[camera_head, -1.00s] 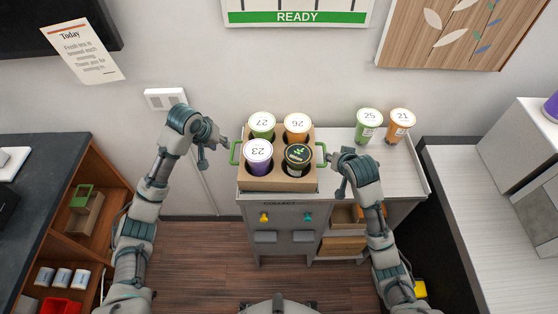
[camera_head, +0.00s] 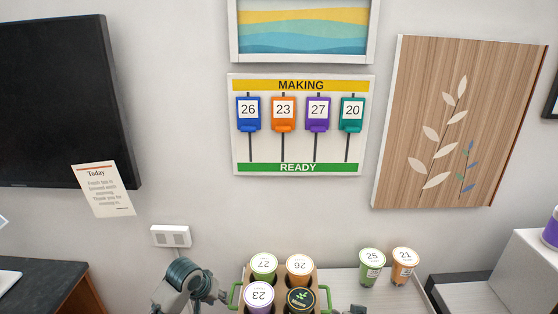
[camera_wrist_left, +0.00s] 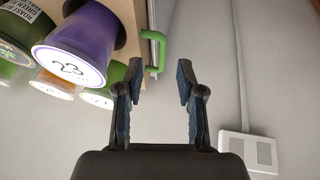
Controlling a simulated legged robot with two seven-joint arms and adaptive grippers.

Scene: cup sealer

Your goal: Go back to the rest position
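My left gripper (camera_wrist_left: 160,80) is open and empty in the left wrist view, its two fingers apart beside the carrier's green handle (camera_wrist_left: 158,55). In the head view my left wrist (camera_head: 188,284) is at the bottom, left of the cardboard cup carrier (camera_head: 281,281). The carrier holds a green cup 27 (camera_head: 263,266), an orange cup 26 (camera_head: 299,268), a purple cup 23 (camera_head: 259,296) and a dark-lidded cup (camera_head: 301,299). Only a small piece of my right gripper shows at the bottom edge, right of the carrier; its fingers cannot be made out.
Green cup 25 (camera_head: 371,268) and orange cup 21 (camera_head: 403,266) stand on the counter (camera_head: 345,284) right of the carrier. A board (camera_head: 301,125) on the wall shows 26, 23, 27 and 20 under MAKING. A dark counter (camera_head: 42,287) is at left, a white machine at right.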

